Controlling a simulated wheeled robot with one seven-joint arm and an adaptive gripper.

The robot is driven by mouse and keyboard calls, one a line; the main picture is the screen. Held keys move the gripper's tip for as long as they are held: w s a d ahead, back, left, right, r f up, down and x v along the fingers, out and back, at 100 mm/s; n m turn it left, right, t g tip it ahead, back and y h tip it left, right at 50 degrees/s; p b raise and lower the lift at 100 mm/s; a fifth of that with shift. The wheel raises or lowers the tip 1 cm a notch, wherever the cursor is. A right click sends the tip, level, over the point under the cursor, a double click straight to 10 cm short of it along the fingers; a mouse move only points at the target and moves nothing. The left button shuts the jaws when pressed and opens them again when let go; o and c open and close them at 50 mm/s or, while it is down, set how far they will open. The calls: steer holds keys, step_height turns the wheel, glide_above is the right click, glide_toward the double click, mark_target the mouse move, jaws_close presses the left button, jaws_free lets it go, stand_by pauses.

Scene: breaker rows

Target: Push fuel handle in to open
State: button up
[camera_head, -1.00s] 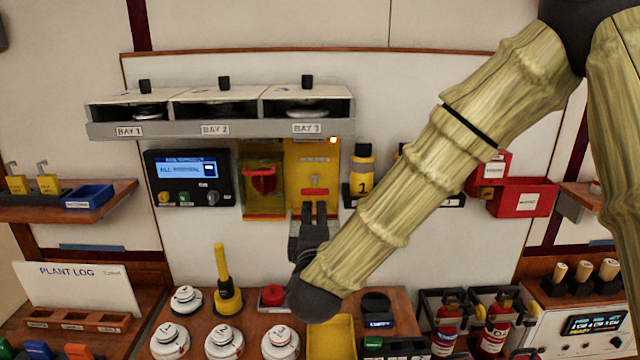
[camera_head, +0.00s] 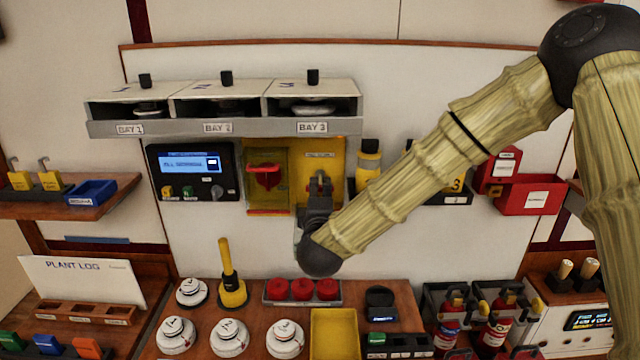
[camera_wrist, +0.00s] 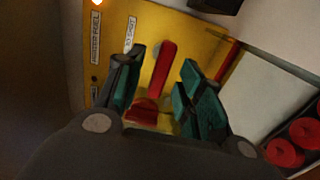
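The fuel handle is a red bar (camera_wrist: 163,70) on a yellow panel (camera_wrist: 205,45) under the BAY 3 label. In the wrist view it stands between my two green-padded fingers, on a red base with a yellow edge below. My gripper (camera_wrist: 162,62) is open, with a gap showing on both sides of the bar; I cannot tell how deep the fingers reach around it. In the head view my gripper (camera_head: 320,182) is in front of the yellow panel (camera_head: 335,160) and hides most of the handle.
A red lever (camera_head: 264,176) in a yellow box is just left of the panel. A grey bay shelf (camera_head: 230,127) juts out above. Red buttons (camera_head: 303,289), a yellow tray (camera_head: 334,335) and white round pieces (camera_head: 229,337) are on the bench below. A yellow canister (camera_head: 368,160) stands to the right.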

mark_target(320, 190)
steer(key=shift+w+p, duration=0.4)
steer(key=shift+w, duration=1.05)
jaws_close()
